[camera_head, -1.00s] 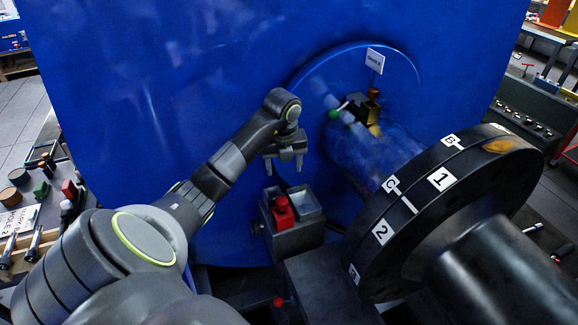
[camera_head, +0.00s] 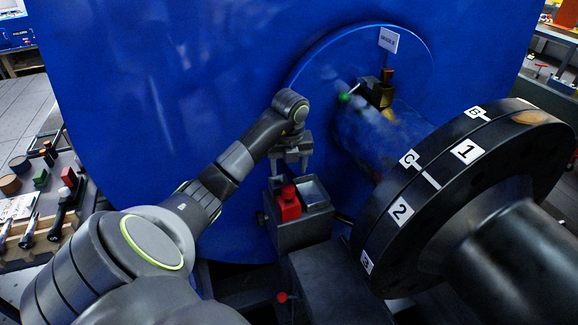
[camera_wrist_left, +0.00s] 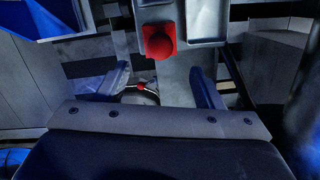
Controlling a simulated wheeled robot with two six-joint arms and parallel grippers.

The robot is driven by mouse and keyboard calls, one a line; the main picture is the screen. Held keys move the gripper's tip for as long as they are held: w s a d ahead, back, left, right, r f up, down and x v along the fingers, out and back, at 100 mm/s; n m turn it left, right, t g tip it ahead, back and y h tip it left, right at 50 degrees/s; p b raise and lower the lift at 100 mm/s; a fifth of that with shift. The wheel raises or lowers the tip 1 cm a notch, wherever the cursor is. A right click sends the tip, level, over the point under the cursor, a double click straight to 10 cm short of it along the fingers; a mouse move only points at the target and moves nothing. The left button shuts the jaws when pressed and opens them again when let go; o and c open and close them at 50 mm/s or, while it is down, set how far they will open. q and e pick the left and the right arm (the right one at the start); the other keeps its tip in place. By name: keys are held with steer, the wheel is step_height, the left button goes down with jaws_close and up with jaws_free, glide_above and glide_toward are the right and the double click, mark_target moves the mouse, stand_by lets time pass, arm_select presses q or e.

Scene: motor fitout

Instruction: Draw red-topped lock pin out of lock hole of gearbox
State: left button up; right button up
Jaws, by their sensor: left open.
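A small red knob on a thin dark stem (camera_head: 282,297), which looks like the red-topped lock pin, stands at the bottom of the head view beside a dark block (camera_head: 335,285) that may be the gearbox. Its lower end and any hole are not clear. In the left wrist view a small red spot (camera_wrist_left: 141,87) shows between the fingers, perhaps the same knob, well beyond them. My left gripper (camera_head: 291,166) is open and empty, fingers down, above and behind the knob in the head view; it also shows in the left wrist view (camera_wrist_left: 160,88). My right gripper is out of view.
A dark box holds a bigger red block (camera_head: 287,205) and a grey tray (camera_head: 313,191) just below my gripper. A large black flange (camera_head: 450,230) stands at right. A blue wall (camera_head: 180,90) rises behind. A green-knobbed lever (camera_head: 344,98) sits near the shaft.

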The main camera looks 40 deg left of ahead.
mark_target(288, 187)
arm_select(q)
steer(key=f+b, duration=0.2)
steer(key=f, duration=0.1)
steer(key=f+b, duration=0.6)
steer(key=shift+w+a+f, duration=0.15)
steer(key=shift+w+a, duration=0.15)
steer(key=shift+a, duration=0.1)
steer(key=shift+w+a+f+b, duration=0.1)
steer(key=shift+f+b, duration=0.3)
steer(key=shift+f, duration=0.1)
steer(key=c, duration=1.1)
steer(key=shift+r+p, duration=2.3)
steer(key=shift+r, duration=0.9)
steer(key=shift+c, duration=0.2)
